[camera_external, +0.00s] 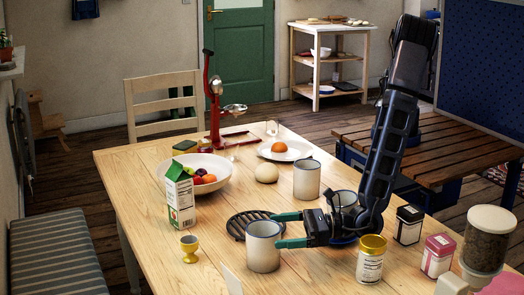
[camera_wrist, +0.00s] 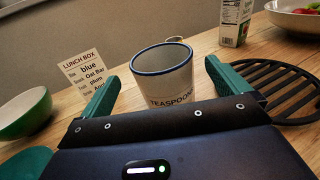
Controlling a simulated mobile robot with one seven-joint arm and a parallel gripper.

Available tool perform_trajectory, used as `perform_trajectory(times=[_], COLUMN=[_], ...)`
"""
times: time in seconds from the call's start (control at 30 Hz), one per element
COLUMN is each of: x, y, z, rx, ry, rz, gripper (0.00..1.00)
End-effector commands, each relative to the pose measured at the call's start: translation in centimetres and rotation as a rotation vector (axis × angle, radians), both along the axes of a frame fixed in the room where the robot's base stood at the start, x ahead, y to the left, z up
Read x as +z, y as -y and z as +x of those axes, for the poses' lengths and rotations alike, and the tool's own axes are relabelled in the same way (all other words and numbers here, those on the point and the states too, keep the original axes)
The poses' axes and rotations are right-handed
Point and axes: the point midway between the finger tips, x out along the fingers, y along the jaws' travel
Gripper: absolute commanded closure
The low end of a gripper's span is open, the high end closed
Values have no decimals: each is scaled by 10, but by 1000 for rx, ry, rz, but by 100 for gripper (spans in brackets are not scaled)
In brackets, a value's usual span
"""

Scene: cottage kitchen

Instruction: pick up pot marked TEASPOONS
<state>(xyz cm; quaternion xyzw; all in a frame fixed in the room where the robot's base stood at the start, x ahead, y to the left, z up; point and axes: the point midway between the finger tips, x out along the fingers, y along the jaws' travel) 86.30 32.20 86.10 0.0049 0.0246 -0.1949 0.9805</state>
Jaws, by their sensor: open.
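The pot marked TEASPOONS (camera_wrist: 163,78) is cream with a dark blue rim and stands upright, straight ahead of my gripper (camera_wrist: 163,73) in the wrist view. Its lettering shows just above the gripper's dark front edge, and its lower part is hidden. In the external view this pot (camera_external: 263,252) stands near the table's front edge, left of my gripper (camera_external: 277,231). My gripper is open and empty, its green fingers low and level, tips at either side of the pot's near part. I cannot tell whether they touch it.
A black trivet (camera_external: 246,226) lies beside the pot. A lunch box card (camera_wrist: 86,72) and green bowl (camera_wrist: 24,112) are to the left in the wrist view. A yellow-lidded jar (camera_external: 370,262) and carton (camera_external: 180,199) stand nearby.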

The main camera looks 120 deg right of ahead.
Motion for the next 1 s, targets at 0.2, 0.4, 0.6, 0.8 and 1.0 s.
perform_trajectory(times=[0.2,0.4,0.6,0.8,1.0], x=[3,3,3,3,3], y=[9,20,21,21,21], z=[17,41,47,46,46], rx=[-2,0,1,1,1], ry=[1,0,0,0,0], rz=[0,0,-1,-1,-1], gripper=[0,0,0,22,61])
